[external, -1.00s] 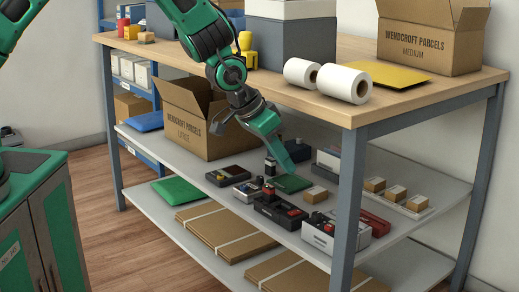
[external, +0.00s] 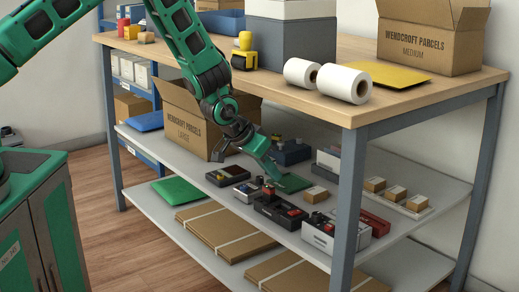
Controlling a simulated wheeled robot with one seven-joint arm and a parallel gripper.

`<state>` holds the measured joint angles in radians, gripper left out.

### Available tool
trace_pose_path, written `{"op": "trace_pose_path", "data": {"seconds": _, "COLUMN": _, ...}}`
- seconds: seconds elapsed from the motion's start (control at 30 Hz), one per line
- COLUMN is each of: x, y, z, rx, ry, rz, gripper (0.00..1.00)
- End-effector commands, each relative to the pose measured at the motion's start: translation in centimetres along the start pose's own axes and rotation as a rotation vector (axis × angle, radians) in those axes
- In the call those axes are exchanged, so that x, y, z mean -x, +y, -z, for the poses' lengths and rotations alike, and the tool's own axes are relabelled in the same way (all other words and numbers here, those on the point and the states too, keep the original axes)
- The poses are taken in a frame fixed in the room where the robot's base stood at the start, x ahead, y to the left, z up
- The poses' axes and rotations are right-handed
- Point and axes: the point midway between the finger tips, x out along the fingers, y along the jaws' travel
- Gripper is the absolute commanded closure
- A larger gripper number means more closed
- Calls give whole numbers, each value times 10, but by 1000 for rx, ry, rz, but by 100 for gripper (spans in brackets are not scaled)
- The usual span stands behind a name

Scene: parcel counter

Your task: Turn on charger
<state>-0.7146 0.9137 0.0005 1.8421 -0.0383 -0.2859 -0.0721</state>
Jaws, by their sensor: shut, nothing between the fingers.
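Several small devices stand on the middle shelf (external: 390,220), and I cannot tell for certain which is the charger. A black unit with a red part (external: 278,211) stands near the shelf's front edge. A flat dark device (external: 227,176) lies to its left, and a grey-white unit with a black top (external: 322,236) stands to its right. A dark blue unit (external: 292,152) stands farther back. My gripper (external: 276,178) is shut and empty, pointing down among the devices just behind the black unit. Its fingertips are small here; I cannot tell whether they touch anything.
The wooden tabletop (external: 300,92) overhangs the shelf, with a grey leg (external: 348,205) at front right. An open large carton (external: 190,125) stands left of my gripper. Small brown boxes (external: 395,193) sit on the right. Flat cardboard (external: 225,232) lies on the lower shelf.

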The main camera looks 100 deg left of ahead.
Motion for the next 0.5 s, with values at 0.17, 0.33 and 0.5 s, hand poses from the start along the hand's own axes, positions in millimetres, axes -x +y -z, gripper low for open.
{"op": "trace_pose_path", "data": {"seconds": 0.17, "x": -21, "y": 0, "z": -1, "rx": 0, "ry": -2, "rz": 0, "gripper": 100}}
{"op": "trace_pose_path", "data": {"seconds": 0.33, "x": -50, "y": 0, "z": -1, "rx": 0, "ry": -2, "rz": 0, "gripper": 100}}
{"op": "trace_pose_path", "data": {"seconds": 0.5, "x": -80, "y": 0, "z": -1, "rx": 1, "ry": -1, "rz": 0, "gripper": 100}}
